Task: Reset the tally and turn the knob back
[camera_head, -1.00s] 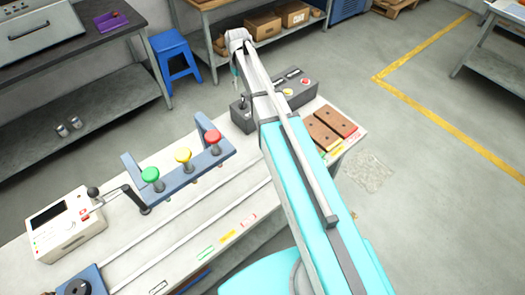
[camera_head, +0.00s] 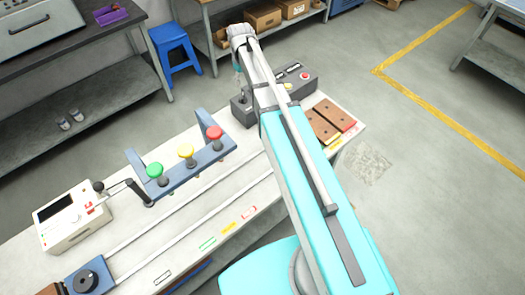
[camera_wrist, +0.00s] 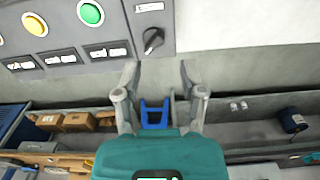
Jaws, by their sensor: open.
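A black rotary knob (camera_wrist: 153,40) sits on a grey control box (camera_wrist: 188,25) in the wrist view, its pointer slanted. My gripper (camera_wrist: 158,72) is open and empty, its two fingertips just below the box edge and apart from the knob. In the head view the control box (camera_head: 305,82) stands at the bench's far end, partly behind my arm; my fingers are not clear there. A white box with a dark display and red buttons (camera_head: 72,216) stands at the bench's left. It may be the tally; its reading is too small to tell.
A blue rack with green, yellow and red mushroom buttons (camera_head: 187,172) stands mid-bench. A crank arm (camera_head: 125,187) reaches beside the white box. A black dial (camera_head: 88,280) sits at the lower left. Brown blocks (camera_head: 328,122) lie right of my arm. A blue stool (camera_head: 175,50) stands behind.

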